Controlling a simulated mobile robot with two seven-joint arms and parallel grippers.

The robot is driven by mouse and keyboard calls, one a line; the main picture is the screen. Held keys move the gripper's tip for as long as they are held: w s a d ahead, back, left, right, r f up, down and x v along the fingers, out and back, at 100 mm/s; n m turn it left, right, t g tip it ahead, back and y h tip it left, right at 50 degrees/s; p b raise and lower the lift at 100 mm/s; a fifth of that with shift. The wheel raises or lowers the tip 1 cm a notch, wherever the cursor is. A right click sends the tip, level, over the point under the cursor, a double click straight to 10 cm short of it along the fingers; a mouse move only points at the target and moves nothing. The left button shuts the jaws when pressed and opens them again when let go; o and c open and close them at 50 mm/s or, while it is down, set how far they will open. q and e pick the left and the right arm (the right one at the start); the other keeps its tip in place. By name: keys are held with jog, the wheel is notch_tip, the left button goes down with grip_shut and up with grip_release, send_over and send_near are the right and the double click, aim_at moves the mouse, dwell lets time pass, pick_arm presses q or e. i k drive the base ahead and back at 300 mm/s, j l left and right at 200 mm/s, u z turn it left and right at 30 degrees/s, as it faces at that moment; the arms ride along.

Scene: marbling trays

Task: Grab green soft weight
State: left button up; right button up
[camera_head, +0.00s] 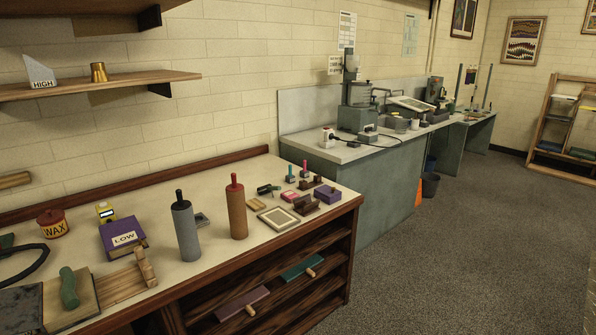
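A green, rounded, elongated object that looks like the green soft weight (69,287) lies on a wooden board (90,304) at the front left of the near bench. A second green piece (7,241) shows partly at the left edge, cut off by the frame, and I cannot tell what it is. Neither of my grippers is in view.
Around it are a black curved cable or hose (28,268), a red WAX pot (53,223), a purple LOW box (123,236) and a wooden piece (146,266). Grey (186,232) and brown (237,210) rollers stand upright to the right. Open grey floor (450,240) lies right of the bench.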

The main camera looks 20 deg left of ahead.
aim_at(70, 298)
jog(key=i+u, duration=0.2)
jog(key=u, duration=0.2)
jog(key=i+l+u, duration=0.15)
jog(key=u, duration=0.25)
jog(key=i+l+u, duration=0.15)
jog(key=u, duration=0.25)
jog(key=i, duration=0.1)
